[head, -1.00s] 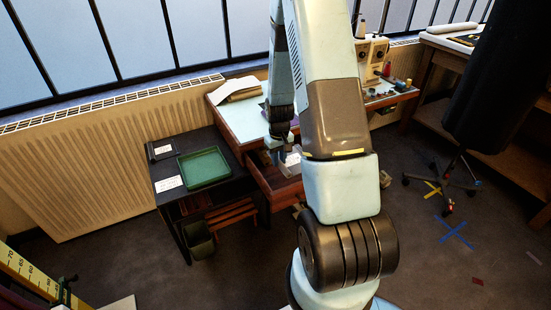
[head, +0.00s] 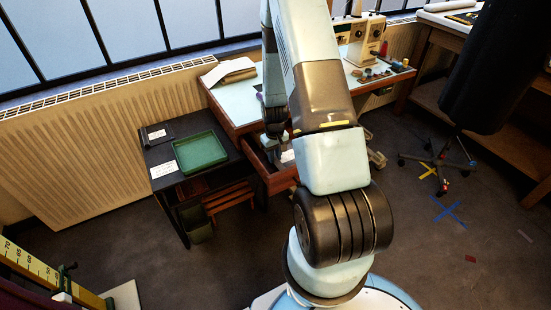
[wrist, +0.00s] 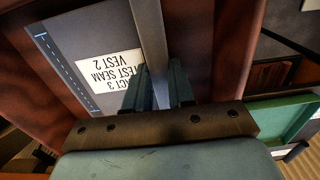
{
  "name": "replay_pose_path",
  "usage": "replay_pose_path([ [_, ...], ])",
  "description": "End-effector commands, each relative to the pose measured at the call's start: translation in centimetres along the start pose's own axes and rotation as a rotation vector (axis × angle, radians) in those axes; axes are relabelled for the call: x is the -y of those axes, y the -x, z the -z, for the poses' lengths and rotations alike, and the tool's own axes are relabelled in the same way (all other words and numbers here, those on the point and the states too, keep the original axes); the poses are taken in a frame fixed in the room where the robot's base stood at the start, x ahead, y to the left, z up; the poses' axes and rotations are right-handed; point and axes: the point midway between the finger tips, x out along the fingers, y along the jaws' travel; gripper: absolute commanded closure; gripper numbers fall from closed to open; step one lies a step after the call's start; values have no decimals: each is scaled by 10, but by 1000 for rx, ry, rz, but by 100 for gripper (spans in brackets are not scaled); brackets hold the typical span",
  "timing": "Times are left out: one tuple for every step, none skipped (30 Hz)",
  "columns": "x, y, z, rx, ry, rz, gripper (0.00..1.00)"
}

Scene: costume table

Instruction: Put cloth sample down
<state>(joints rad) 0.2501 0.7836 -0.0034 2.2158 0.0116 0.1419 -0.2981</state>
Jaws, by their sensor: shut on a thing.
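The cloth sample (wrist: 105,40) is a flat grey panel with a dashed stitch line along one side and a white label. The label reads "ACT 3 TEST SEAM VEST 2", upside down in the wrist view. My gripper (wrist: 156,92) is shut on a narrow grey raised strip that runs along the sample's middle. The sample lies within the red-brown wooden walls of an open drawer (head: 276,182). In the head view my gripper (head: 274,155) is low at the drawer, partly hidden by my arm. I cannot tell whether the sample touches the drawer floor.
A green tray (head: 200,152) sits on a low black table (head: 150,142) left of the drawer. A sewing machine (head: 358,40) stands on the pale desk top (head: 238,100) above it. A radiator (head: 80,150) runs along the wall. A bin (head: 197,222) stands below the black table.

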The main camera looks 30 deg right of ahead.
Motion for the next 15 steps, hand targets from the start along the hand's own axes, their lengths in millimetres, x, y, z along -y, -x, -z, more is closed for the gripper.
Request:
replay_pose_path([
  [0,-7,-1,3,0,1,100],
  [0,-10,0,2,0,1,100],
  [0,-14,0,1,0,0,100],
  [0,-16,0,1,0,0,100],
  [0,-17,0,0,0,0,100],
  [0,-17,0,0,0,0,100],
  [0,-17,0,-1,0,0,100],
  [0,-17,0,-1,0,0,100],
  [0,-17,0,-1,1,0,100],
  [0,-17,0,-1,1,0,100],
  [0,-17,0,-1,1,0,100],
  [0,-17,0,0,1,0,100],
  [0,-17,0,0,1,0,100],
  [0,-18,0,0,1,0,100],
  [0,-19,0,0,1,0,100],
])
